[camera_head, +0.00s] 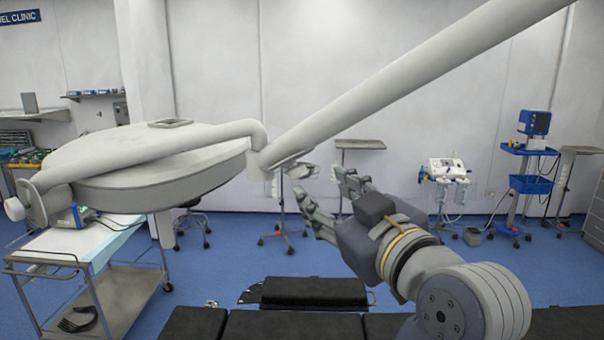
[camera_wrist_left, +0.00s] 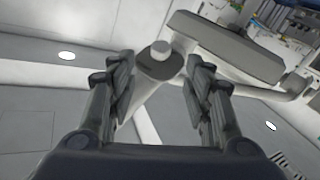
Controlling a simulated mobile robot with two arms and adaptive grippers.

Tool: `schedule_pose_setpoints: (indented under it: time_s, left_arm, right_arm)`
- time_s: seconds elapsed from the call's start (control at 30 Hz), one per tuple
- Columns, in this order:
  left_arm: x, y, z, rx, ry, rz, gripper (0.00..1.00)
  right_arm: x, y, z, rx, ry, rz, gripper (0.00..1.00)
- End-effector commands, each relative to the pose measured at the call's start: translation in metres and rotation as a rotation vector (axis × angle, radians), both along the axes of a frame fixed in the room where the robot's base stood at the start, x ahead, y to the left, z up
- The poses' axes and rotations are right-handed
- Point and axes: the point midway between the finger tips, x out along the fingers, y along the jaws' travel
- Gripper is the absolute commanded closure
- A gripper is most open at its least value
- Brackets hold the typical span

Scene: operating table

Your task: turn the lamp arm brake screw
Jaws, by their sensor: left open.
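The lamp arm (camera_head: 420,80) slopes down from the upper right to a joint (camera_head: 259,165) beside the large round lamp head (camera_head: 150,160). A short pale piece (camera_head: 302,170) sticks out to the right of this joint. In the left wrist view a round white knob, likely the brake screw (camera_wrist_left: 160,49), sits on the joint. My left gripper (camera_head: 322,192) is open and empty, to the right of the joint. In the wrist view its fingers (camera_wrist_left: 160,78) stand apart on either side of the line to the knob, which lies beyond the tips, untouched. My right gripper is not in view.
A steel cart (camera_head: 120,295) stands at lower left under the lamp head. Black table padding (camera_head: 315,292) lies along the bottom. A blue equipment stand (camera_head: 530,185) and a white monitor (camera_head: 446,169) stand at the back right. Blue floor between is mostly free.

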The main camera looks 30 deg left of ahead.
Motion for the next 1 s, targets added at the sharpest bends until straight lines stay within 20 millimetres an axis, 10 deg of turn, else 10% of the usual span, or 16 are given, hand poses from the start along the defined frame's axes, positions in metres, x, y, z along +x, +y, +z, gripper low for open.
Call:
schedule_pose_setpoints:
  time_s: [0.5,0.93,1.0]
  left_arm:
    - [0.046,0.074,0.003,0.002,0.003,0.006,0.53]
    - [0.052,0.082,0.0,-0.002,0.002,0.004,0.53]
    - [0.052,0.082,0.0,-0.002,0.002,0.004,0.69]
  right_arm:
    - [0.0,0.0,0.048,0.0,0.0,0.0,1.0]
    - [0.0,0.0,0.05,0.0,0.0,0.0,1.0]
    - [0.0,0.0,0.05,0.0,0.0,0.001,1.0]
